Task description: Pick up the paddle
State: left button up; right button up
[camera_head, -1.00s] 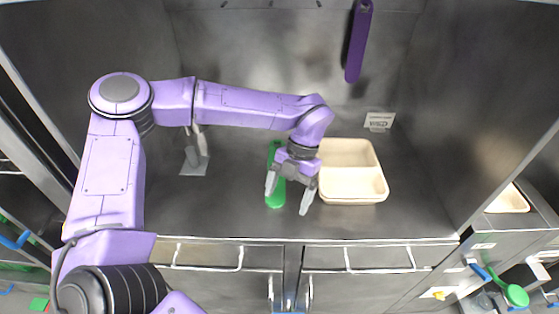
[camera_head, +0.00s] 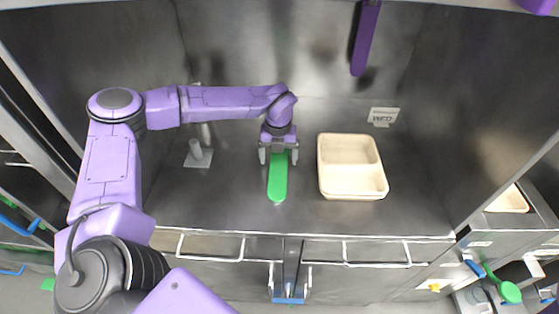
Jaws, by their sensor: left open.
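A green paddle (camera_head: 277,181) lies on the steel counter (camera_head: 230,190), to the left of the beige tray. Its near end shows clearly, and its far end is hidden under my left gripper. My left gripper (camera_head: 278,158) points down over the paddle's far part. Its two fingers are apart, one on each side of the paddle. I cannot tell whether they touch it. My right gripper is not visible.
A beige two-part tray (camera_head: 354,193) stands to the right of the paddle. A metal stand (camera_head: 198,157) is at the left. A purple bar (camera_head: 364,45) shows at the back wall. Another green utensil (camera_head: 508,291) is at the lower right. The counter's front is clear.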

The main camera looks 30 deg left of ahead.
pick_arm(q)
jog(key=shift+w, duration=0.1)
jog(key=c, duration=1.2)
